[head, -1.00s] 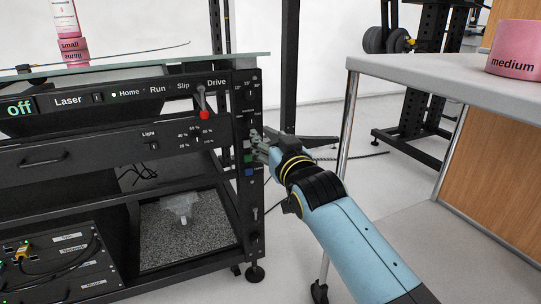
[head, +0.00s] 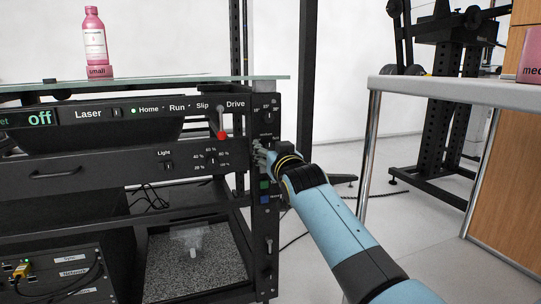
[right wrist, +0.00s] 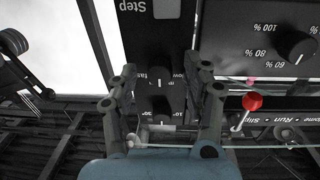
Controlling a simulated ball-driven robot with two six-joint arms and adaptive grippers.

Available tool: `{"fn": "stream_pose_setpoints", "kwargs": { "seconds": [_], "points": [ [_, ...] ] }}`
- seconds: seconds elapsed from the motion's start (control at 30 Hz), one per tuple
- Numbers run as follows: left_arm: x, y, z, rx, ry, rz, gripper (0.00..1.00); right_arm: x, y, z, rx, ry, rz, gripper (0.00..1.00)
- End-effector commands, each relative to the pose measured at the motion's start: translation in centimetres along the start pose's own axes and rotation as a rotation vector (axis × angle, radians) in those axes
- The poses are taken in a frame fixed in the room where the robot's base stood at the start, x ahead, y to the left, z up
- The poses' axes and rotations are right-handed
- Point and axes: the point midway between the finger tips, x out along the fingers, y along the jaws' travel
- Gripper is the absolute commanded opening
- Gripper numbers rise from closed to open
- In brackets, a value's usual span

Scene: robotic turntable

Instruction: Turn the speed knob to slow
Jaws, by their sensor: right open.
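The speed knob (right wrist: 165,84), a dark round knob with a white pointer line, sits on the black panel in the right wrist view. The word "fast" is printed beside it, and other lettering is partly covered. My right gripper (right wrist: 159,72) is open, with one finger on each side of the knob. I cannot tell whether the fingers touch it. In the head view my right gripper (head: 260,154) is at the narrow right-hand panel and hides the speed knob there. My left gripper is not in view.
An angle knob (right wrist: 160,109) with degree marks is close to the speed knob. A red-tipped lever (head: 221,135) and a percentage knob (head: 212,160) are left of my gripper. A pink bottle (head: 95,36) stands on the glass top. A grey table (head: 450,92) is at right.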

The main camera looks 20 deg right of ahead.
Motion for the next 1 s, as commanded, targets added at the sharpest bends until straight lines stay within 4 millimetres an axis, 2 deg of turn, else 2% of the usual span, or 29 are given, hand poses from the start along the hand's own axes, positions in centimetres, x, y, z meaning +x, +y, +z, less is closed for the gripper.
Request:
{"fn": "stream_pose_setpoints", "kwargs": {
  "seconds": [0.2,0.57,1.0],
  "points": [
    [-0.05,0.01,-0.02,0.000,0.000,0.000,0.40,0.02,0.01,-0.08,0.000,0.000,0.000,0.47],
    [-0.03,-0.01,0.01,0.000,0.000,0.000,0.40,-0.01,0.01,-0.03,-0.001,0.000,0.000,0.00],
    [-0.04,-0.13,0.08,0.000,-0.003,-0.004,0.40,-0.03,0.02,-0.09,-0.083,0.004,0.000,0.00]
  ]
}}
